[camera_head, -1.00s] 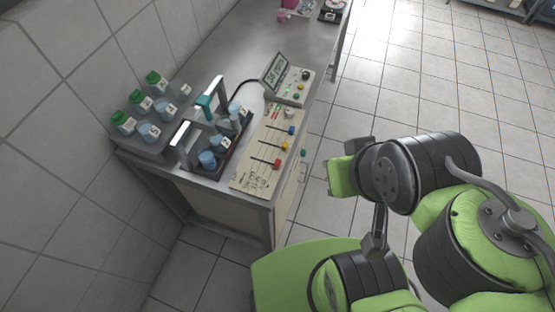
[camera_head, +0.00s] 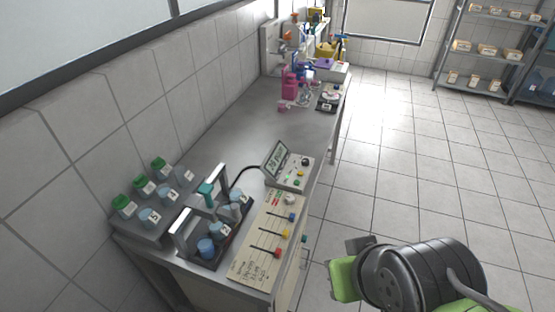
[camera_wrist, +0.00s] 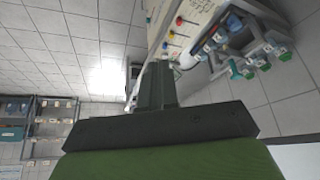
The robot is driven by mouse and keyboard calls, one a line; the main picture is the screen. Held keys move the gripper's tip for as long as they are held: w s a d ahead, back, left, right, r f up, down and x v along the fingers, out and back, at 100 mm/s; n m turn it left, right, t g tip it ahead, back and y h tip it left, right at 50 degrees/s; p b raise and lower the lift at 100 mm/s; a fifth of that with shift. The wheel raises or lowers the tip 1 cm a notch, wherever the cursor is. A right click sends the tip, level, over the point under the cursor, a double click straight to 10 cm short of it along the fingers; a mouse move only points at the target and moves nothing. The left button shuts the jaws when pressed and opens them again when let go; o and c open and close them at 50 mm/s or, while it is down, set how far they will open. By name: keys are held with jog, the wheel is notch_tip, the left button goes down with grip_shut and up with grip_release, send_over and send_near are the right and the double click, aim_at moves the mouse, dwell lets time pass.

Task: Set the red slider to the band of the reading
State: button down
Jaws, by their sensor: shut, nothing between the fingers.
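The red slider (camera_head: 277,252) is the nearest of three coloured knobs on a cream panel (camera_head: 250,262) at the bench's front edge. The yellow knob (camera_head: 286,235) and blue knob (camera_head: 291,217) sit beyond it. Handwritten lines fill the panel's near end, too small to read. A meter (camera_head: 276,158) with a tilted display stands behind the panel; I cannot read its figures surely. In the head view my gripper is out of sight; my green and black arm is right of the bench, apart from the panel.
A rack with several beakers (camera_head: 207,246) stands left of the panel. Green-capped bottles (camera_head: 124,206) stand on a grey stand at the wall. Pink bottles (camera_head: 290,82) are farther back. The floor right of the bench is clear.

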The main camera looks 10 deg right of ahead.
jog(key=c, duration=1.7)
grip_release()
jog(key=o, duration=0.7)
jog(key=w+f+m+g+b, duration=0.1)
jog(key=w, duration=0.2)
jog(key=w+a+f+b, duration=0.1)
jog(key=w+f+b, duration=0.1)
jog(key=w, duration=0.2)
jog(key=w+f+m+g+b, duration=0.1)
jog(key=w+b, duration=0.1)
jog(key=w, duration=0.2)
jog(key=shift+a+f+m+g, duration=0.15)
jog(key=shift+a+m+g, duration=0.15)
jog(key=shift+a, duration=0.1)
jog(key=shift+c, duration=0.2)
jog(key=m+g+b, duration=0.3)
jog(key=b, duration=0.2)
send_over(278, 251)
notch_tip(278, 251, down, 13)
notch_tip(278, 251, down, 16)
jog(key=b, duration=0.3)
grip_shut()
